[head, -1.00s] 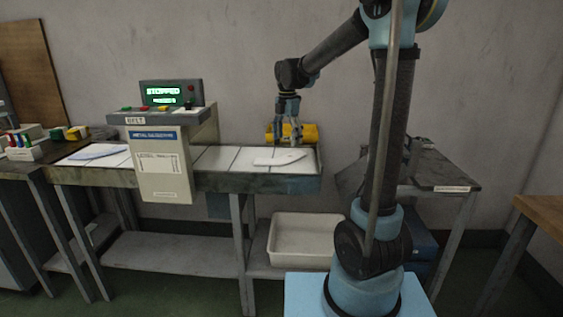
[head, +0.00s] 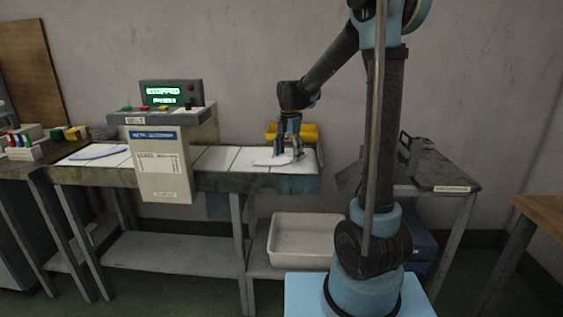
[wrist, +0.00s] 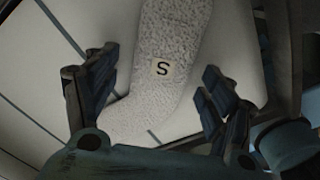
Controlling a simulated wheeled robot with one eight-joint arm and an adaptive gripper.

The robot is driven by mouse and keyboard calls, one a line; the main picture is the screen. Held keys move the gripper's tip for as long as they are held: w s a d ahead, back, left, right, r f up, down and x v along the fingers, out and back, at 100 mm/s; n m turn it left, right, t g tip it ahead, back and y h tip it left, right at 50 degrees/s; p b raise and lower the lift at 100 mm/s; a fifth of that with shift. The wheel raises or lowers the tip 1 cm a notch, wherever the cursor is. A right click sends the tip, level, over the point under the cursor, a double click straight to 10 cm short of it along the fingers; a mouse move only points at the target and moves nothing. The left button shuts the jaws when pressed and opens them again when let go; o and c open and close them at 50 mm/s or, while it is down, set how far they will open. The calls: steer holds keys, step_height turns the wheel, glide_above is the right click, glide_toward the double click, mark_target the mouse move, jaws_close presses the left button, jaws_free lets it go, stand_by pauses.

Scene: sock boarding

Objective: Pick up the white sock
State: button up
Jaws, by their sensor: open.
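The white sock (head: 268,161) lies on the right end of the light belt of the bench. In the wrist view the sock (wrist: 160,100) is fuzzy, bends at its lower end and carries a small label with the letter S. My gripper (head: 289,154) is down over the sock at the belt. In the wrist view my gripper (wrist: 160,92) is open, with one finger on each side of the sock. I cannot tell whether the fingers touch the belt.
A metal detector housing (head: 160,165) with a lit STOPPED display (head: 161,92) straddles the belt to the left. A bluish-white flat item (head: 97,151) lies on the belt's left part. Yellow rolls (head: 308,133) sit behind the sock. A white bin (head: 300,241) stands below.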

steer(key=c, duration=1)
steer(key=shift+o, duration=0.2)
steer(key=shift+r, duration=0.1)
